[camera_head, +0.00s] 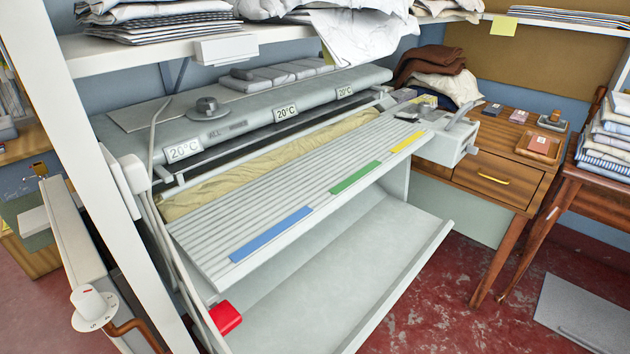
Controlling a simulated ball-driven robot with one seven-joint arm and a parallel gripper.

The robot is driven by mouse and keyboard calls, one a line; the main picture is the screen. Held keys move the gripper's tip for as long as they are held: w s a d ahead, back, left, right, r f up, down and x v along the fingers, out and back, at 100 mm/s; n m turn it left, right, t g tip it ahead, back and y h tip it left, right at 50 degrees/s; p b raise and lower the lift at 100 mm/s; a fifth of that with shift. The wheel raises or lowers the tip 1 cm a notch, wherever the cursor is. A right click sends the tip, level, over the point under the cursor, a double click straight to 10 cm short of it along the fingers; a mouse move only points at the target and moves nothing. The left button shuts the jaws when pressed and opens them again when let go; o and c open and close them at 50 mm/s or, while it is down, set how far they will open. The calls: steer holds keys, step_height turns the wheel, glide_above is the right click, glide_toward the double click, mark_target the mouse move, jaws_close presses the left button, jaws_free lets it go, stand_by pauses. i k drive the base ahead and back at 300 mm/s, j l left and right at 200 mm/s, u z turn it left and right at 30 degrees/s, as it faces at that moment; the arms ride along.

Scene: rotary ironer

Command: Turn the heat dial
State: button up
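A dark grey round knob (207,107) sits on top of the ironer's long grey cover, near its left end. A small grey knob (472,150) sticks out from the box at the ironer's right end. A white dial with numerals (88,302) is at the lower left, beside a copper pipe. I cannot tell from the picture which one is the heat dial. Three plates on the cover's front read 20°C: left (183,150), middle (286,112) and right (345,91). My gripper is not in view.
The slatted feed board (300,185) has blue, green and yellow strips. A grey tray (350,255) lies below it. A red block (225,317) is at its left corner. A white post (100,200) stands at the left. A wooden desk (490,165) is at the right.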

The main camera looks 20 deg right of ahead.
mark_target(423, 108)
steer(key=i+l+z, duration=0.55)
steer(key=i+l, duration=0.15)
